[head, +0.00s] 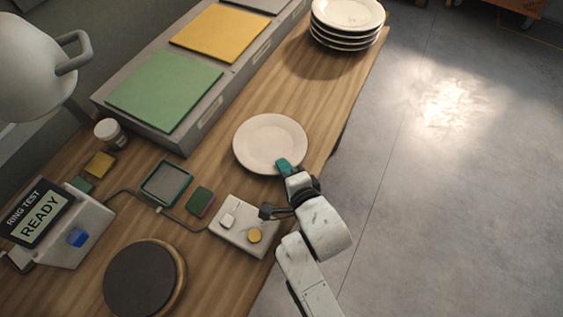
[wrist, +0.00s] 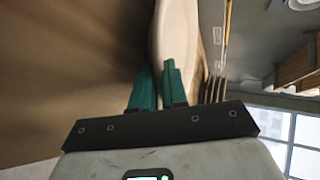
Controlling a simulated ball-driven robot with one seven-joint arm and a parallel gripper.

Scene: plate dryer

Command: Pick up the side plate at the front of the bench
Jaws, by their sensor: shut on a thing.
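The side plate (head: 265,140) is white and round, near the bench's front edge in the head view. My gripper (head: 284,168) is at the plate's near rim, with one teal finger showing over it. In the wrist view the plate (wrist: 172,35) stands edge-on between the two teal fingers of my gripper (wrist: 160,88), which are shut on its rim. Whether the plate touches the bench or is held just above it, I cannot tell. The far finger is hidden in the head view.
A stack of plates (head: 346,38) stands at the far end of the wooden bench (head: 290,95). A grey unit with green (head: 164,88) and yellow (head: 221,32) pads runs along the back. A white box with buttons (head: 243,224), a dark round disc (head: 140,279) and a READY display (head: 40,215) are nearer.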

